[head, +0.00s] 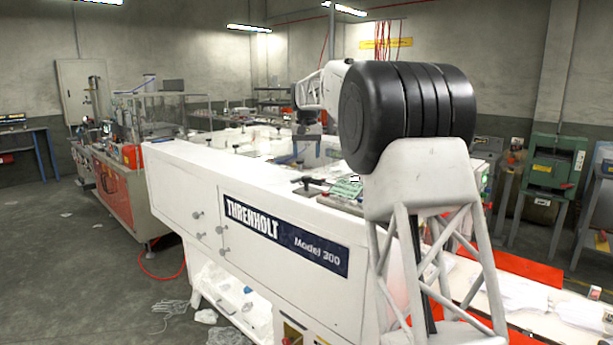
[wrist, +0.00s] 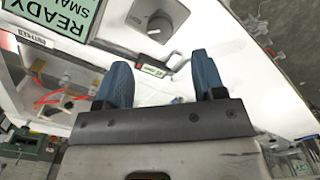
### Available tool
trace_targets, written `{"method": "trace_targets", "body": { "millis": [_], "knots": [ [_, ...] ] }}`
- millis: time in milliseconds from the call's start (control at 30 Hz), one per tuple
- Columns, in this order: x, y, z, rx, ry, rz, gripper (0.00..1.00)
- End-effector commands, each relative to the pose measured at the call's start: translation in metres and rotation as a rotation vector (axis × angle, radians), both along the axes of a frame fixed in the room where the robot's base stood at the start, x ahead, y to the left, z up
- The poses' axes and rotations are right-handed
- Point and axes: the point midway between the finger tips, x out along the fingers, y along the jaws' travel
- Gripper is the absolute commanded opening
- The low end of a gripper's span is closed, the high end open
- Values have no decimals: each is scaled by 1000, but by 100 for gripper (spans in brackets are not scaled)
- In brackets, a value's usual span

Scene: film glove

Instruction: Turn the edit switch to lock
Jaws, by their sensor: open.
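In the head view my arm reaches over the white machine (head: 180,185), and my gripper cannot be made out there.
A green display (wrist: 65,14) reading READY is at the wrist view's upper left. An open bay with orange-red parts (wrist: 62,100) lies below it. In the head view, an orange-fronted machine (head: 112,192) stands left and green equipment (head: 548,165) right. The floor at front left is mostly clear.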

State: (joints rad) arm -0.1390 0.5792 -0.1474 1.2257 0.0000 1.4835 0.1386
Motion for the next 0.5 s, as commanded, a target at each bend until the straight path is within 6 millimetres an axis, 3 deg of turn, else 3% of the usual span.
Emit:
{"method": "trace_targets", "body": {
  "millis": [500],
  "knots": [
    [0,0,-6,0,1,0,63]
  ]
}}
